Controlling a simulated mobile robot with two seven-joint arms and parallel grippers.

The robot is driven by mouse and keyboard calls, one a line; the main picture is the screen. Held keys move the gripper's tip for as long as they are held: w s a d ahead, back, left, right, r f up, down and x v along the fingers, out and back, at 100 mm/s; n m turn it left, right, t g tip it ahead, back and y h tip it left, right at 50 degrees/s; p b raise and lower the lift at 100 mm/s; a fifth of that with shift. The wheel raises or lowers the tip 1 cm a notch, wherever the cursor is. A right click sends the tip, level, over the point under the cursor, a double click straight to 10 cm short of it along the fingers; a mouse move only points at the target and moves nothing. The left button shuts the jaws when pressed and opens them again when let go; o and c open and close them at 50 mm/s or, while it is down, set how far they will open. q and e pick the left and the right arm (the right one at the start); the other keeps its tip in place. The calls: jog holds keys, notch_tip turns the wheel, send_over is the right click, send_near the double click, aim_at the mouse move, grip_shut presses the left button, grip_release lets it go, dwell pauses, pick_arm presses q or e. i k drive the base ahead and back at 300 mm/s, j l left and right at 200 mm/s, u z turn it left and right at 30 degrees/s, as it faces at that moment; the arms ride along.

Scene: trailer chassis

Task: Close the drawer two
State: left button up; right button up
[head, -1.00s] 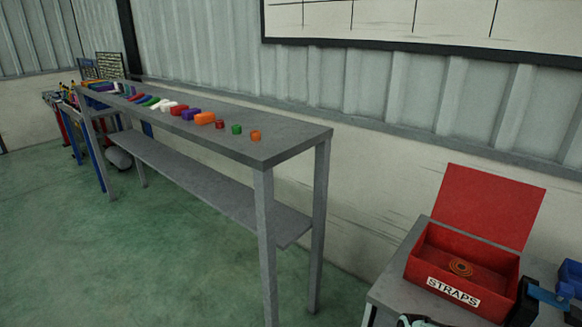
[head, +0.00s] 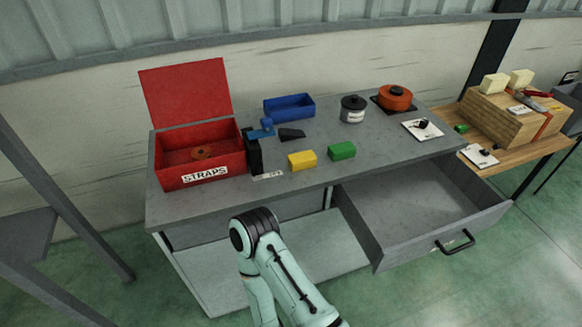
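A grey drawer (head: 421,205) at the right side of the grey workbench (head: 225,202) is pulled well out. It looks empty inside. Its black bar handle (head: 456,242) is on the front panel, facing lower right. No number can be read on the drawer, so I cannot tell by label which one is drawer two. One of my mint-green arms rises from the bottom middle, in front of the bench and left of the drawer, apart from the handle. Neither of my grippers is in view.
On the bench stand an open red STRAPS box (head: 200,155), a blue bin (head: 289,106), a yellow block (head: 302,159), a green block (head: 342,150), a grey tin (head: 352,109) and an orange round object (head: 395,97). A wooden table (head: 512,165) stands to the right. Green floor lies in front.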

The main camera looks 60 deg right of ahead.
aim_at(399, 216)
jog(key=z, duration=3.55)
